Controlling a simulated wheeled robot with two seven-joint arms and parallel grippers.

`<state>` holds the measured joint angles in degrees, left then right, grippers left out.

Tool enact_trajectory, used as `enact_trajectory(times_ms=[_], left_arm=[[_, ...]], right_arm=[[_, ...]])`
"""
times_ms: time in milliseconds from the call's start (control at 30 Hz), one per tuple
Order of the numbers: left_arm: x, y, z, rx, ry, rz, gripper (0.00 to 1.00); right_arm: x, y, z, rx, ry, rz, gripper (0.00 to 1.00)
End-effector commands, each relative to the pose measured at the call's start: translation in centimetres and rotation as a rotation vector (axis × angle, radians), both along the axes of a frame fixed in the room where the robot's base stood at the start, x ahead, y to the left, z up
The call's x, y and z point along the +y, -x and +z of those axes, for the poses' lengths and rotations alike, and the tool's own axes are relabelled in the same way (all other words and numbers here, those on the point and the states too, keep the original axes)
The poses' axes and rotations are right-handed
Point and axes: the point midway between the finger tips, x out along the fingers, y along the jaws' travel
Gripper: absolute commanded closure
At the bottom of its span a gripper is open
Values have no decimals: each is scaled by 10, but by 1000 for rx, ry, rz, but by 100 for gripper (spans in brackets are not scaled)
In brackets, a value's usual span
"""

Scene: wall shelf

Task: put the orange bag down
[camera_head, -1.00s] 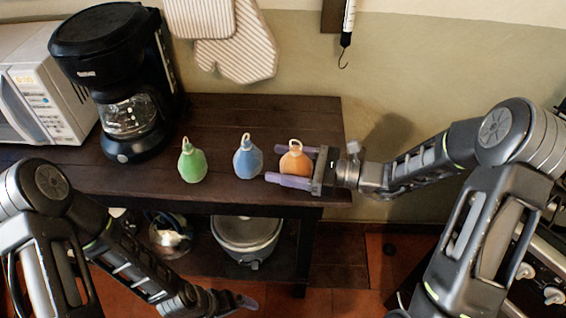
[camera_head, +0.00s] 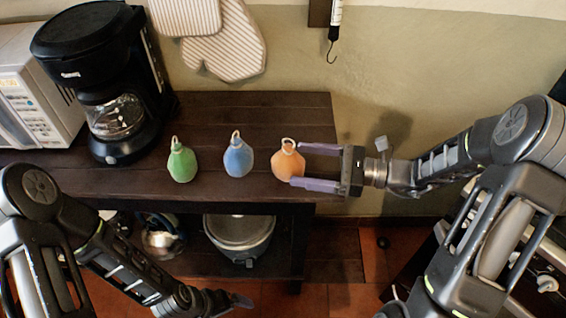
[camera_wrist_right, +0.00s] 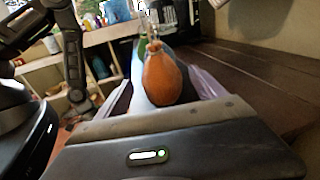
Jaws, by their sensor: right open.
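The orange bag (camera_head: 287,163) stands upright on the dark wooden table (camera_head: 130,182), near its right end, with its loop on top. In the head view my right gripper (camera_head: 307,166) is open just to the right of the bag, with its fingertips at the bag's right side. In the right wrist view the orange bag (camera_wrist_right: 163,78) stands ahead of the open fingers, with the green bag partly hidden behind it. My left gripper (camera_head: 232,300) is low in front of the table, and its jaws are too unclear to read.
A blue bag (camera_head: 238,157) and a green bag (camera_head: 182,163) stand left of the orange one. A coffee maker (camera_head: 105,75) and a microwave (camera_head: 35,105) are at the left. A pot (camera_head: 240,232) sits on the lower shelf. The tabletop behind the bags is clear.

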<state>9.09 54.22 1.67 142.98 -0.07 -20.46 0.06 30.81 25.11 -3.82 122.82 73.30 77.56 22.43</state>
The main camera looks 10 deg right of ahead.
Motion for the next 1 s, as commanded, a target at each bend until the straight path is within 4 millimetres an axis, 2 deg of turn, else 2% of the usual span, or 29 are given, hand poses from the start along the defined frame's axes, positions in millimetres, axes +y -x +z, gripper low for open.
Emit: enact_trajectory(times_ms=[100, 300, 1000], left_arm=[[0, 0, -4, 0, 0, 0, 6], [0, 0, -4, -1, 0, 0, 6], [0, 0, -4, -1, 0, 0, 6]], right_arm=[[-23, 9, 1, -2, 0, -5, 20], [-37, 16, 4, -3, -2, -2, 20], [-39, 17, 5, -5, -1, 0, 20]])
